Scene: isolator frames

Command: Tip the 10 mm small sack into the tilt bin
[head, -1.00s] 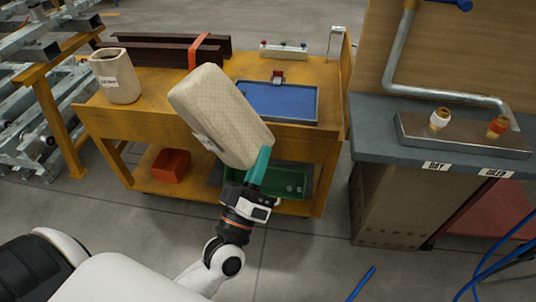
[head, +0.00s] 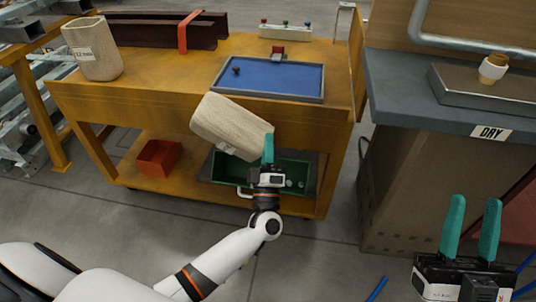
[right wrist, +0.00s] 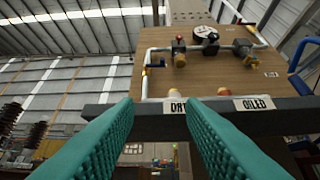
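A pale woven sack (head: 228,125) is held tilted on its side by my left gripper (head: 268,152), in front of the cart's front edge. The teal fingers are at its lower right end; its label and mouth are not clear in view. A green bin (head: 228,168) stands on the cart's lower shelf, below and partly behind the sack and gripper; I cannot tell whether it is the tilt bin. A second sack (head: 95,62), upright with a label, stands at the cart's left end. My right gripper (head: 471,205) is open and empty; its fingers also show in the right wrist view (right wrist: 160,115).
A blue tray (head: 290,97) with a small dark piece (head: 236,71) lies on the yellow cart (head: 150,80). A red bin (head: 158,156) sits on the lower shelf.

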